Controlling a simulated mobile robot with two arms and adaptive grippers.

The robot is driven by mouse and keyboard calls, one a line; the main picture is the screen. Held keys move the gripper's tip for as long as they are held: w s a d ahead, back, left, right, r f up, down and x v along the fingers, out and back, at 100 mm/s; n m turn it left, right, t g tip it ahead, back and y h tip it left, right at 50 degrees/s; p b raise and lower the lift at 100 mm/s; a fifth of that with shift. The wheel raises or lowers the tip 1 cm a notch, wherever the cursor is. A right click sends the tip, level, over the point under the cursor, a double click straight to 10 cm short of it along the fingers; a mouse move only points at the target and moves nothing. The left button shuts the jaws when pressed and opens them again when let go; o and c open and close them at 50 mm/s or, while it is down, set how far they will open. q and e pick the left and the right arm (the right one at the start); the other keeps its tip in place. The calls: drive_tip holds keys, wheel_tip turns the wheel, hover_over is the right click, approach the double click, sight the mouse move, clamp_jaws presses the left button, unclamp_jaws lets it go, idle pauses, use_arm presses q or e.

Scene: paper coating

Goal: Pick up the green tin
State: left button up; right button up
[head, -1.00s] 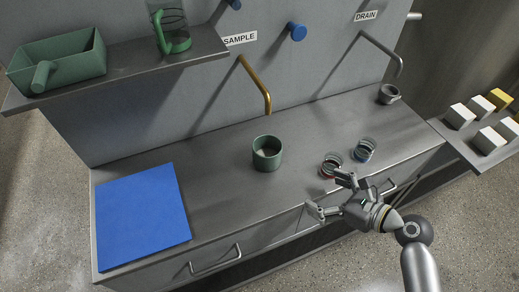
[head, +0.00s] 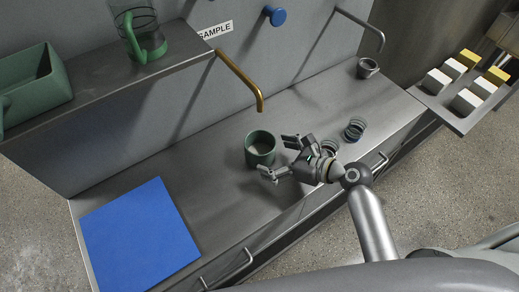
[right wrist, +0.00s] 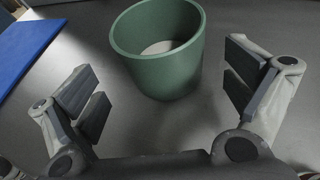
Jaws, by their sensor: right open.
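The green tin (head: 260,149) stands upright on the grey counter, with something pale inside at its bottom. It also shows in the right wrist view (right wrist: 165,68), just beyond my fingers and roughly between their lines. My right gripper (head: 278,157) is open and empty, close to the tin on its right and front side. My left gripper is not in view.
A blue mat (head: 140,238) lies on the counter at left. A brass spout (head: 243,82) hangs behind the tin. Small glasses (head: 354,130) stand right of my gripper, one partly hidden. A grey cup (head: 367,68) stands farther back. A shelf (head: 110,92) holds green containers.

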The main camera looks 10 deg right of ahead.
sight(250, 147)
drive_tip(key=x, duration=0.5)
drive_tip(key=shift+w+d, duration=0.1)
drive_tip(key=shift+d, duration=0.05)
drive_tip(key=shift+w+a+f, duration=0.15)
drive_tip(key=shift+w+a, duration=0.1)
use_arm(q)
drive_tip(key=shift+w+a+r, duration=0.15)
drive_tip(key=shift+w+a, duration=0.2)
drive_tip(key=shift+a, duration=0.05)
use_arm(e)
drive_tip(key=shift+c, duration=0.4)
drive_tip(key=c, duration=1.1)
